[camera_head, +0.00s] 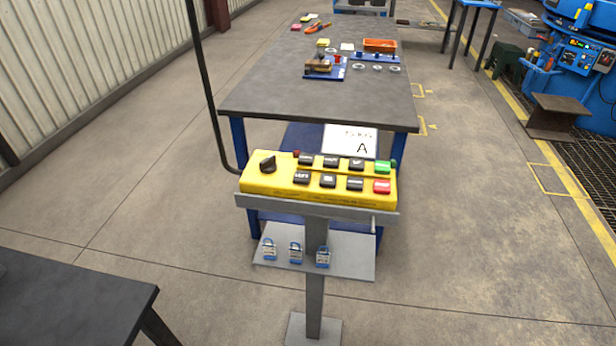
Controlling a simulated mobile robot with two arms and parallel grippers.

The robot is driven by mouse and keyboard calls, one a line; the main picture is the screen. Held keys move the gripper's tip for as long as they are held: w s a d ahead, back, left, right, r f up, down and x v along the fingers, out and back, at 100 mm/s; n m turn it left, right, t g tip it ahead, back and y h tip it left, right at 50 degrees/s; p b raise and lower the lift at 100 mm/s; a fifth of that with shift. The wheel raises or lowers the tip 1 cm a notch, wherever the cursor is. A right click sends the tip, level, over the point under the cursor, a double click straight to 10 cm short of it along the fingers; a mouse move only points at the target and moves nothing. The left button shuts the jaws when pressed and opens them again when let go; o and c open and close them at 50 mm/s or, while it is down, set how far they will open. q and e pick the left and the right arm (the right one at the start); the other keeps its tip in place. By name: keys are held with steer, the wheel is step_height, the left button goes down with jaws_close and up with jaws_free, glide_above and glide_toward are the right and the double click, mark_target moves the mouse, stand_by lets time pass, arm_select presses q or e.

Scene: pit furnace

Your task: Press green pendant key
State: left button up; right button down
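The yellow pendant box (318,194) lies on top of a grey post stand straight ahead of me. Its green key (383,167) is at the right end of the upper row of keys, just above a red key (381,186). Several black keys and a black rotary knob (267,164) fill the rest of its face. Whether the green key is pressed in cannot be told. Neither of my grippers shows in the head view.
A grey post (315,265) with a shelf carrying blue padlocks (296,253) bears the pendant. A black cable hangs to its left. Behind stands a workbench (290,97) with tools. A dark table (70,300) is at lower left.

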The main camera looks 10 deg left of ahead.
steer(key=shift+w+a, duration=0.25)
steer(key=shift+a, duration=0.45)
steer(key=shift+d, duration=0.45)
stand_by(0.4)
